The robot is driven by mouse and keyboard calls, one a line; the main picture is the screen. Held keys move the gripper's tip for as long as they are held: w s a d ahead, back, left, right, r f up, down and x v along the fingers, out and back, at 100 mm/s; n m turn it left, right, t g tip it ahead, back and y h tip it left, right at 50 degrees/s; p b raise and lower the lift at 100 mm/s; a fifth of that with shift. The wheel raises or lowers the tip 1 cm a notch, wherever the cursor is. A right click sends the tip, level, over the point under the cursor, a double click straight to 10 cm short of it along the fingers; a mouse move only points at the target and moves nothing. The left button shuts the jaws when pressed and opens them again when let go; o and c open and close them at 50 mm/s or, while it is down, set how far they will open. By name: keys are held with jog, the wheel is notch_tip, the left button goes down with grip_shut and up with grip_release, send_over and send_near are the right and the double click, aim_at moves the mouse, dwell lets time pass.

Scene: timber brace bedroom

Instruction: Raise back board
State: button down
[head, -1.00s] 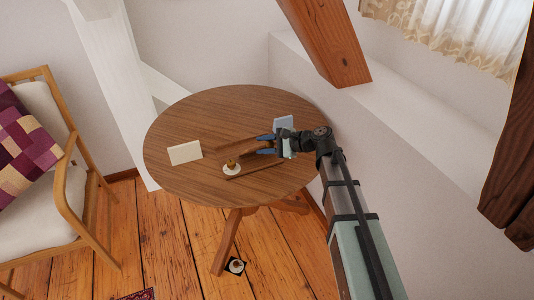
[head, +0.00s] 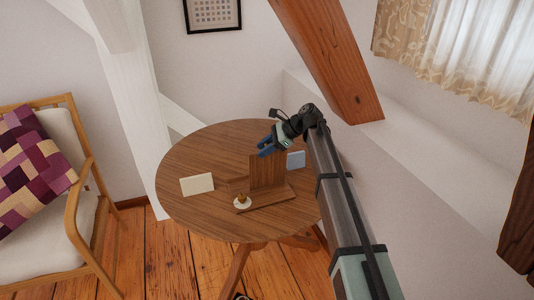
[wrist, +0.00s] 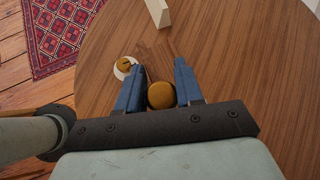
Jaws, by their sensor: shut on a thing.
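The brown wooden back board (head: 266,170) stands roughly upright on the round table in the head view, at the rear of a flat wooden base piece (head: 270,197). My gripper (head: 267,146) is at the board's top edge, its blue fingers reaching down from the upper right. In the wrist view, my gripper (wrist: 158,75) has a round tan knob (wrist: 161,95) between its fingers and is shut on it. The knob appears to belong to the board; their join is hidden. A small brass-coloured knob on a white disc (head: 242,203) sits at the base's front left; it also shows in the wrist view (wrist: 124,67).
A blue-grey block (head: 296,160) stands right of the board. A slanted timber brace (head: 335,60) rises close behind my arm. A chair (head: 75,200) is at the left.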

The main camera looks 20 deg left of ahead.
jog(key=shift+w+a, duration=0.3)
jog(key=shift+w, duration=0.1)
jog(key=shift+f, duration=0.1)
jog(key=c, duration=0.8)
grip_release()
jog(key=v, duration=1.3)
jog(key=shift+d+r, duration=0.25)
jog(key=shift+d, duration=0.05)
